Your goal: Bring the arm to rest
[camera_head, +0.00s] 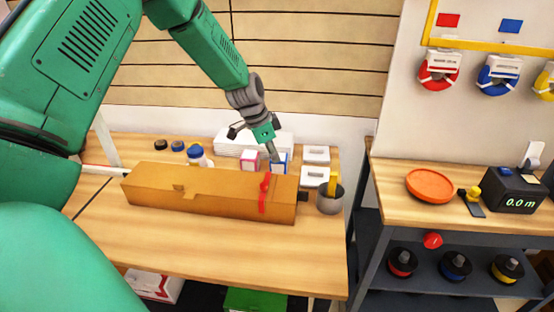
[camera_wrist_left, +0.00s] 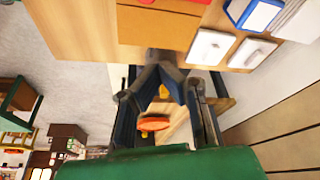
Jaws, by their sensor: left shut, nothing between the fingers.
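My left arm comes in from the left in the head view, green and large. Its gripper (camera_head: 274,157) points down above the back part of the wooden table (camera_head: 200,247), just behind a long brown box (camera_head: 210,193) with a red strap. In the left wrist view my left gripper (camera_wrist_left: 166,58) is shut, with its dark fingers meeting at the tips and nothing between them. My right gripper is in neither view.
White boxes (camera_head: 316,154) and a grey cup (camera_head: 330,201) stand near the table's right end. A second bench at right holds an orange disc (camera_head: 430,186) and a black display unit (camera_head: 512,190). The front of the table is clear.

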